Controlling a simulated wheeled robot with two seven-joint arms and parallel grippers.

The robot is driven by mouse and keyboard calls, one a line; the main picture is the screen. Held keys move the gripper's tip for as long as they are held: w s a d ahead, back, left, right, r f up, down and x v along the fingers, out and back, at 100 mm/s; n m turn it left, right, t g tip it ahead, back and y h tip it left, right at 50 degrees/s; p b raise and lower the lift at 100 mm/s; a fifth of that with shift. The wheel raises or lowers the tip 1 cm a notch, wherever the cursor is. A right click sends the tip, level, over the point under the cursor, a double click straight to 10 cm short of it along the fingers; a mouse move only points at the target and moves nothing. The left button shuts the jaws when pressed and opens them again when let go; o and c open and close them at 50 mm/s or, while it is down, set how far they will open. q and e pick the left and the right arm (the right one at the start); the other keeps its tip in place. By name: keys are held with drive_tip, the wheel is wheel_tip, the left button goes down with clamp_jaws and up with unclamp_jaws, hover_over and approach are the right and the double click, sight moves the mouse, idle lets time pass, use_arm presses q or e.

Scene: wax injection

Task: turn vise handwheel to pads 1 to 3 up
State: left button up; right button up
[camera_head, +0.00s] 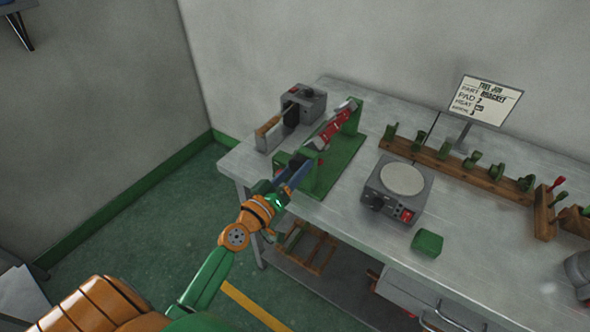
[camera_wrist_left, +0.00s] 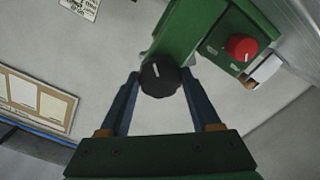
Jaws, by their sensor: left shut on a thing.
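The vise (camera_head: 334,166) is a green fixture at the left part of the bench, with a red piece (camera_head: 335,126) spanning its two uprights. Its black handwheel (camera_wrist_left: 160,78) shows in the left wrist view as a round knob with a white mark on its face. My left gripper (camera_head: 297,170) reaches the near end of the vise. In the left wrist view its two blue fingers (camera_wrist_left: 161,80) are shut on the handwheel, one on each side. The head view does not clearly show the handwheel behind the fingers. Any pad numbers are too small to read. My right gripper is out of view.
A grey machine (camera_head: 305,103) and a wooden-handled tool (camera_head: 267,128) stand left of the vise. A hot plate (camera_head: 394,190), a green block (camera_head: 427,242), a wooden rack (camera_head: 455,166) and a sign (camera_head: 485,100) are to its right. A red knob (camera_wrist_left: 241,47) shows close by.

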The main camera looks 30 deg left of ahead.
use_arm(q)
drive_tip(key=shift+r+n, duration=0.15)
drive_tip(key=shift+n, duration=6.55)
drive_tip(key=shift+n+p, duration=0.65)
drive_tip(key=shift+n, duration=2.75)
drive_tip(key=shift+n+p, duration=0.55)
drive_tip(key=shift+n, duration=2.65)
drive_tip(key=o, duration=1.4)
